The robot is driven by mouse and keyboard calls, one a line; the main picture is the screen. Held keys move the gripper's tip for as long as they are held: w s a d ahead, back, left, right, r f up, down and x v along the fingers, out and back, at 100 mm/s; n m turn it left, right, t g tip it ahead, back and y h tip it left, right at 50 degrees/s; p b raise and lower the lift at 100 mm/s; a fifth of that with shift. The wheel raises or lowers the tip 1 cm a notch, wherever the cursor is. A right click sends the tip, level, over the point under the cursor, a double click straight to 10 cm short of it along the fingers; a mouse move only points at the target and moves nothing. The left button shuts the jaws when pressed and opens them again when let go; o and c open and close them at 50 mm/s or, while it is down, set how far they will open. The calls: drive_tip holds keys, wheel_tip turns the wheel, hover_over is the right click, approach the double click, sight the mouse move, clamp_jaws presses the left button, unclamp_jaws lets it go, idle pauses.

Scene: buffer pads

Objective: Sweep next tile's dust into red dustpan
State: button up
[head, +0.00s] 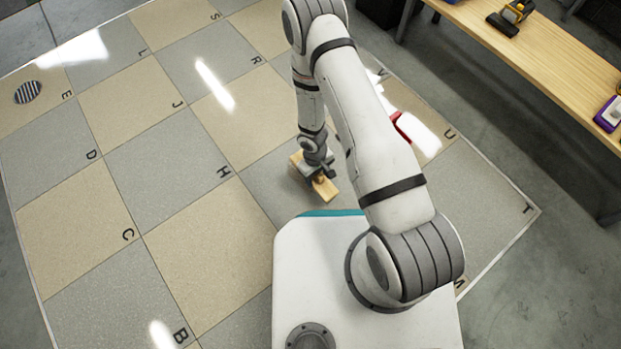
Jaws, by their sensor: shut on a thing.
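My gripper (320,168) is low over a grey tile right of the tile lettered H. It is shut on a wooden-topped brush (326,191), which is at or near the floor; whether it touches cannot be told. A red piece, likely the dustpan (402,127), shows beside my arm near the tile lettered U; my arm hides most of it. Bright glare lies just right of it. I cannot make out dust on any tile; the gripper and arm cover part of the grey tile.
Beige and grey lettered tiles (165,160) spread to the left, mostly clear. A round striped thing (27,92) lies on the tile lettered E.

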drive_tip(key=shift+w+d+p, duration=0.35)
drive_tip(key=shift+w+d, duration=0.25)
drive_tip(key=shift+d, duration=0.25)
drive_tip(key=w+d+p, duration=0.1)
drive_tip(key=d, duration=0.1)
drive_tip(key=w+d+p, duration=0.3)
drive_tip(key=d+p, duration=0.1)
drive_tip(key=shift+w+d+f, duration=0.15)
drive_tip(key=shift+w+d, duration=0.2)
drive_tip(key=shift+w, duration=0.05)
drive_tip(key=shift+w+d+f, duration=0.1)
drive_tip(key=shift+w+d, duration=0.75)
drive_tip(key=shift+d, duration=0.25)
drive_tip(key=shift+w+d+f, duration=0.1)
drive_tip(key=shift+w+d, duration=0.7)
drive_tip(key=shift+d, duration=0.3)
drive_tip(key=shift+r, duration=0.1)
wheel_tip(320, 180, up, 7)
drive_tip(key=p, duration=0.4)
